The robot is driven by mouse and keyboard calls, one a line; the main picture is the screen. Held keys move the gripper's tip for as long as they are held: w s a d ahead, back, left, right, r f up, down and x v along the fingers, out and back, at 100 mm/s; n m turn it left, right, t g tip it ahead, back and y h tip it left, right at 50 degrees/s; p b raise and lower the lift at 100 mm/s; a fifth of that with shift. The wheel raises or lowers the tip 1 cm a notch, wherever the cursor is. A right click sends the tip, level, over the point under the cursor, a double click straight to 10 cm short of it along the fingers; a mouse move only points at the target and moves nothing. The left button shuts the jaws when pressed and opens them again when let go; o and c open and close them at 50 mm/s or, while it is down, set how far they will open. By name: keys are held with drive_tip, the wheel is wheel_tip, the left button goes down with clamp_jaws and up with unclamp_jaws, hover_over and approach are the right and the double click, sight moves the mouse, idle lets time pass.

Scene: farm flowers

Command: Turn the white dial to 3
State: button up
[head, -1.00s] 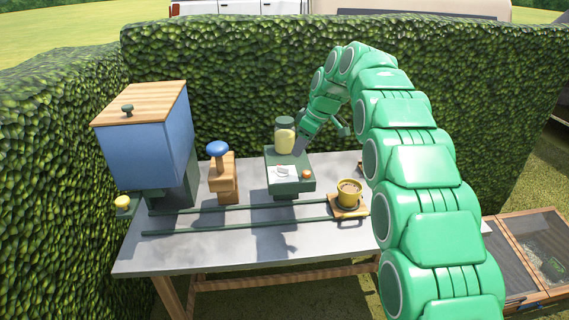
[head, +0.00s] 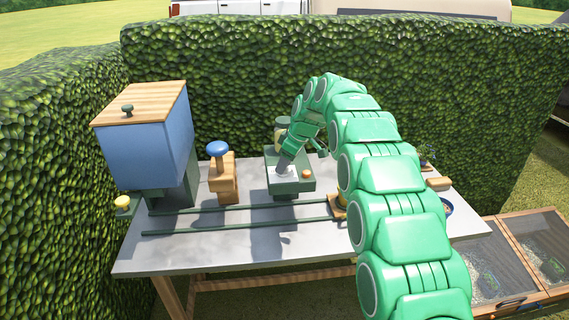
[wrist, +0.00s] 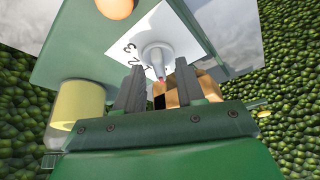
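The white dial (wrist: 158,54) shows in the wrist view on a white plate (wrist: 178,22) printed with a 3, a 2 and what looks like a 1. Its red-tipped pointer points down in that picture, to the side of the 1 away from the 3. The plate is on top of a green box (head: 304,186). My gripper (wrist: 159,66) is open, with one dark finger on each side of the dial's pointer end. I cannot tell whether the fingers touch it.
An orange knob (head: 306,174) sits on the box beside the plate. A jar (head: 281,124) stands behind, partly hidden. A blue-topped wooden press (head: 217,150) and a blue hopper (head: 148,150) stand left. Green rails (head: 245,228) cross the table (head: 200,252) in front.

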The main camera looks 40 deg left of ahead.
drive_tip(key=shift+f, duration=0.15)
clamp_jaws()
